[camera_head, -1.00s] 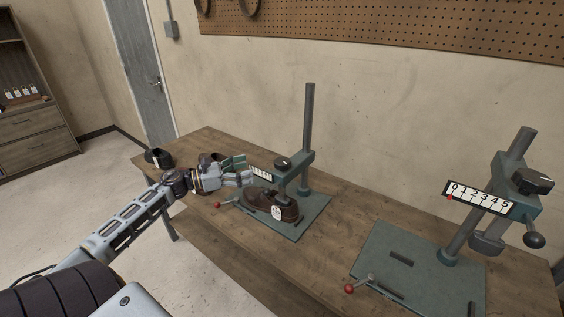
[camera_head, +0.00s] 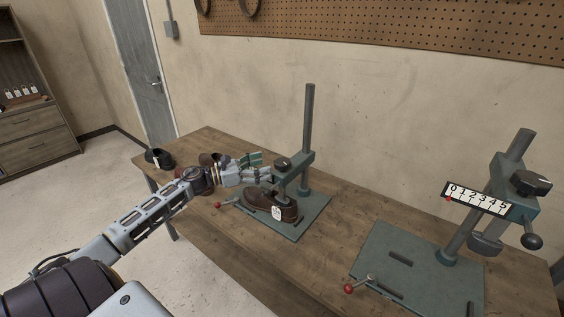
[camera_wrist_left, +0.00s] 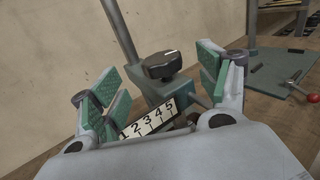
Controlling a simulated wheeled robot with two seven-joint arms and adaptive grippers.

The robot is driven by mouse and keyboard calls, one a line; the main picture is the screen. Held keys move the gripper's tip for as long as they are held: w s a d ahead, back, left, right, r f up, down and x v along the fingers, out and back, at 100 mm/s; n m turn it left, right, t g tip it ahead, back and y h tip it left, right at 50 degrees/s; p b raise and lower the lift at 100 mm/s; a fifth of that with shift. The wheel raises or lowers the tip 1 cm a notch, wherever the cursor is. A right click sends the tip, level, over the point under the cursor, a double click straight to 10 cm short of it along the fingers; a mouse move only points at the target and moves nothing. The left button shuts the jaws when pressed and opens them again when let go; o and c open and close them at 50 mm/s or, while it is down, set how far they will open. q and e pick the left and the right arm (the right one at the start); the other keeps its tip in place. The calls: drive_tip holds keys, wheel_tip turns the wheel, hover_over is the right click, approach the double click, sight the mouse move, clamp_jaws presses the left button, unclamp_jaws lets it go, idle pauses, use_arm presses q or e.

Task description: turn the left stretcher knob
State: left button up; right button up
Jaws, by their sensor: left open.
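The left stretcher (camera_head: 309,130) stands on the bench with a brown shoe (camera_head: 262,204) under its arm. Its black knob (camera_head: 283,162) sits on top of the arm. The knob also shows in the left wrist view (camera_wrist_left: 160,65), upright with a light mark on top. My left gripper (camera_head: 262,169) is open and empty, just left of the knob in the head view. In the wrist view the knob lies ahead, between the green-padded fingers and apart from both. The number scale (camera_wrist_left: 148,119) is below it, nearer the palm. My right gripper is not in view.
A second stretcher (camera_head: 400,262) with a knob (camera_head: 531,183) and scale stands at the right of the wooden bench (camera_head: 228,255). A red-tipped lever (camera_head: 217,205) sticks out at the left stretcher's base. Dark shoes (camera_head: 158,157) lie at the bench's far left end.

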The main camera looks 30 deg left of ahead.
sight(282, 161)
use_arm(q)
drive_tip(key=shift+p+x, duration=0.45)
drive_tip(key=shift+x, duration=2.4)
drive_tip(key=shift+w+d, duration=0.3)
drive_tip(key=shift+w, duration=0.15)
drive_tip(key=shift+w+d, duration=0.3)
drive_tip(key=shift+w, duration=0.1)
drive_tip(key=c, duration=0.8)
drive_tip(key=shift+c, duration=1.3)
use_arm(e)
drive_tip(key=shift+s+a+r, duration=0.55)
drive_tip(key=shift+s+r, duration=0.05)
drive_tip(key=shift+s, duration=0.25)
